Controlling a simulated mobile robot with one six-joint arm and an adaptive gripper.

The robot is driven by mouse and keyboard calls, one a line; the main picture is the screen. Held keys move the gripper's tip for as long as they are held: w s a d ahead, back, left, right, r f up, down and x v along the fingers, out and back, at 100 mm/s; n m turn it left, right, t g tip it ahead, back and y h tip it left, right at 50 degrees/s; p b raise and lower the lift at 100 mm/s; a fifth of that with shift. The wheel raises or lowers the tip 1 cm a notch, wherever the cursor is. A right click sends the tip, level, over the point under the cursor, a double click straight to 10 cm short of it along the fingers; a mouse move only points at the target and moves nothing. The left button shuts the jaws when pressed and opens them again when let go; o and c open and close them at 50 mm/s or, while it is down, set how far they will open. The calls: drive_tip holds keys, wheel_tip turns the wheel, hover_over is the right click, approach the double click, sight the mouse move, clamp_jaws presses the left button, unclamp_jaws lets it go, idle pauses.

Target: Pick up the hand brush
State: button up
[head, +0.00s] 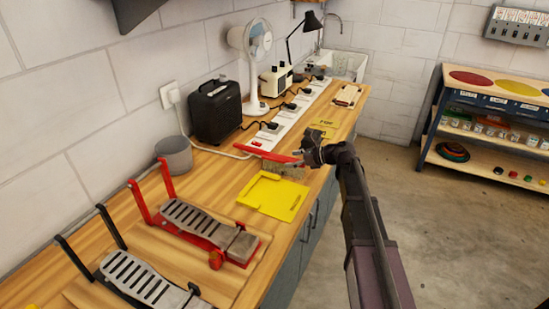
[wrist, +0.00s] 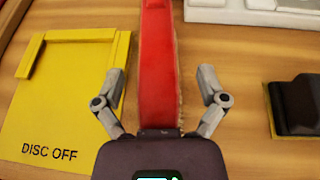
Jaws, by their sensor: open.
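The hand brush has a red back and handle (head: 266,152) with pale brown bristles under it, and sits on the wooden bench just behind the yellow plate. My gripper (head: 306,155) is at the brush's right end. In the wrist view the red brush (wrist: 157,50) runs up the middle, between the two spread fingers of my gripper (wrist: 161,78). A gap shows between each fingertip and the brush. The near end of the brush is hidden by my gripper's body.
A yellow plate (head: 270,208) marked "DISC OFF" (wrist: 58,120) lies beside the brush. Red (head: 240,246) and black (head: 143,278) pedals stand at the near end. A white power strip (head: 268,134), black case (head: 216,110) and fan (head: 255,45) are behind. A dark object (wrist: 300,105) is right of my gripper.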

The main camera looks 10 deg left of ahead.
clamp_jaws()
idle(0.3)
drive_tip(key=shift+r, duration=0.15)
wheel_tip(320, 180, up, 3)
drive_tip(key=p, duration=0.3)
drive_tip(key=s+d+r+p, duration=0.1)
drive_tip(key=s+d, duration=0.2)
drive_tip(key=s, duration=0.4)
drive_tip(key=s+d+p, duration=0.1)
drive_tip(key=s+d, duration=0.2)
drive_tip(key=s, duration=0.4)
drive_tip(key=shift+s+r, duration=0.35)
drive_tip(key=shift+d, duration=0.1)
drive_tip(key=shift+r, duration=0.1)
